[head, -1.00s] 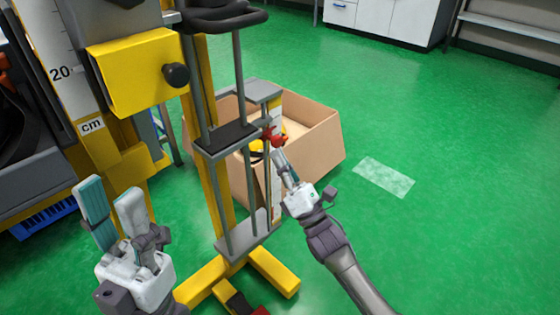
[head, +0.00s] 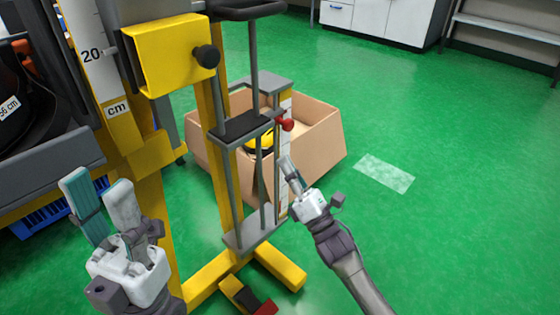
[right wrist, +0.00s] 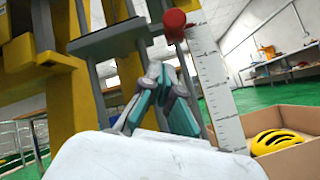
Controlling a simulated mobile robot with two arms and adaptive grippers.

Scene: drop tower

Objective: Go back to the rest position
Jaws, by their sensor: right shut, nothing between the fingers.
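The drop tower has a yellow frame and grey rods. A red knob (head: 285,124) sits on it beside a white ruled scale, and the knob also shows in the right wrist view (right wrist: 175,22). My right gripper (head: 287,163) is shut and empty, a little below the knob and apart from it in the head view. Its closed fingertips show in the right wrist view (right wrist: 156,72), below and left of the knob. My left gripper (head: 97,184) is raised at the lower left, its two fingers apart with nothing between them.
A cardboard box (head: 318,150) holding a yellow helmet (head: 262,140) stands behind the tower. The yellow feet (head: 275,266) spread on the floor near my arms. A yellow block with a black knob (head: 160,55) is at the upper left.

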